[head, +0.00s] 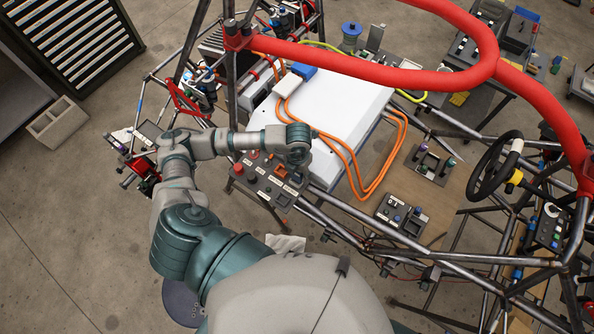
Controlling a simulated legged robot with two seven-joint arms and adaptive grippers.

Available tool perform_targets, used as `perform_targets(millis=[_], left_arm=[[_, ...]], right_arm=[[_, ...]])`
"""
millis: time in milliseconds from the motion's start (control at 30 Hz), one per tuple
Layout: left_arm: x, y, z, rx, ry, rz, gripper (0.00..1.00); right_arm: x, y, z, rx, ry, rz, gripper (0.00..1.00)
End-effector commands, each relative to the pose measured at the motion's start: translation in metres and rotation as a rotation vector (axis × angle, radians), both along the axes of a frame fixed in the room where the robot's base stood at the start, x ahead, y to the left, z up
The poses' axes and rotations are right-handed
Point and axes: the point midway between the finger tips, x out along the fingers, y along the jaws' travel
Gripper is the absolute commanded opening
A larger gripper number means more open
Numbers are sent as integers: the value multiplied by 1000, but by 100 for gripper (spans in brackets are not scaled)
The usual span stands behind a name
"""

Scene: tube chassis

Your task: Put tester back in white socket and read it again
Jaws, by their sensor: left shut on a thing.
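My left arm reaches up and then right, and its wrist is over the right end of a dark panel (262,188). My left gripper (297,173) points down there, mostly hidden under the wrist. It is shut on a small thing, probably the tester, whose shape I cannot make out. The panel has orange-red parts and small pale labels. I cannot pick out the white socket, nor tell whether the held thing touches the panel. My right gripper is not in view.
A white box (335,110) with orange cables (353,165) lies behind the panel. Red tubes (350,68) of the chassis cross above. A brown board (420,190) with small devices (402,216) is to the right, near a steering wheel (493,170). Bare floor is at left.

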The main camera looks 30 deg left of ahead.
Motion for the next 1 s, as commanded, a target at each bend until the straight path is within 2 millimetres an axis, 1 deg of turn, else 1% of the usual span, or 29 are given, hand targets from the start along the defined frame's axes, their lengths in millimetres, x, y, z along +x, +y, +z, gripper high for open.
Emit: perform_targets(millis=[200, 400, 533, 800, 1000], left_arm=[[0, 1, 7, -2, -1, -1, 0], [0, 1, 7, -1, -1, 0, 0], [0, 1, 7, -1, -1, 0, 0], [0, 0, 7, -1, -1, -1, 0], [0, -1, 6, -2, -2, -1, 0]], right_arm=[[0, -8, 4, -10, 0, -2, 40], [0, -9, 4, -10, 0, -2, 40], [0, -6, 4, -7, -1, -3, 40], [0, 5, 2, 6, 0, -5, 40], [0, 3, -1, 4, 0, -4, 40]])
